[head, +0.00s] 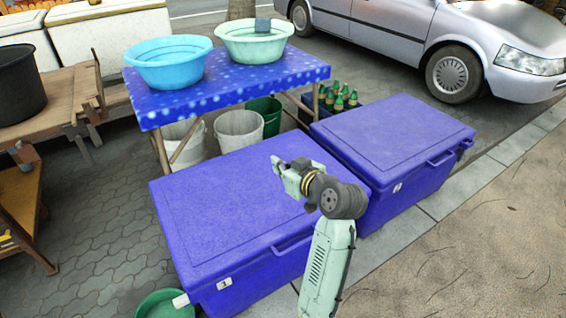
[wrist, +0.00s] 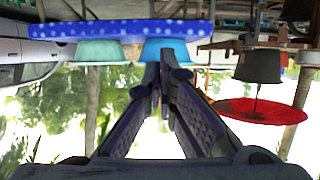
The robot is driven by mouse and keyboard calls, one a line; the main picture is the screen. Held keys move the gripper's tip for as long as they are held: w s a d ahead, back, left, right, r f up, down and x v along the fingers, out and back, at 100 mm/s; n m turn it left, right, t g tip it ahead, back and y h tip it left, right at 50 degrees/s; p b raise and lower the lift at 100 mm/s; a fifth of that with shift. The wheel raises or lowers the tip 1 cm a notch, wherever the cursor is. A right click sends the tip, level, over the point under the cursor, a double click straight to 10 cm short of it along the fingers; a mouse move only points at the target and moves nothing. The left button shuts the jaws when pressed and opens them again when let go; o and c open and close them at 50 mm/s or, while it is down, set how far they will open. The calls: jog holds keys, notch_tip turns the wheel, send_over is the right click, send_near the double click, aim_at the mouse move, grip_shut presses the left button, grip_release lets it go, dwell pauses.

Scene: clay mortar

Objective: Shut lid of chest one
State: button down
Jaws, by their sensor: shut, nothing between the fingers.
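Chest one (head: 225,210) is the blue chest at front centre in the head view, with a label marked 1 on its front. Its lid lies flat on the body, and I see no gap along the visible edges. My gripper (head: 278,164) is above the right rear part of this lid; I cannot tell its exact height. In the wrist view my gripper's fingers (wrist: 165,62) meet at the tips with nothing between them. My gripper and arm hide part of the lid and the chest's right front. The chest does not show in the wrist view.
A second blue chest (head: 400,130), also closed, stands to the right. Behind is a table with a blue spotted cloth (head: 220,95), holding a blue basin (head: 168,65) and a green basin (head: 254,45). A bottle crate (head: 318,112) sits behind the chests. Pavement at right is clear.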

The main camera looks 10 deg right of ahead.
jog(key=p+x, duration=0.2)
jog(key=x, duration=0.6)
jog(key=shift+s+d+f+p, duration=0.2)
jog(key=shift+s+d+f, duration=0.05)
jog(key=shift+s+f, duration=0.5)
jog(key=shift+s+d+f+p, duration=0.15)
jog(key=shift+s+d+f, duration=0.1)
jog(key=shift+s+f, duration=0.5)
jog(key=s+d+f+b, duration=0.2)
jog(key=s+f+b, duration=0.4)
jog(key=f+b, duration=0.4)
notch_tip(320, 180, down, 4)
jog(key=shift+s+d+r, duration=0.15)
jog(key=shift+s+d, duration=0.05)
jog(key=shift+s, duration=0.05)
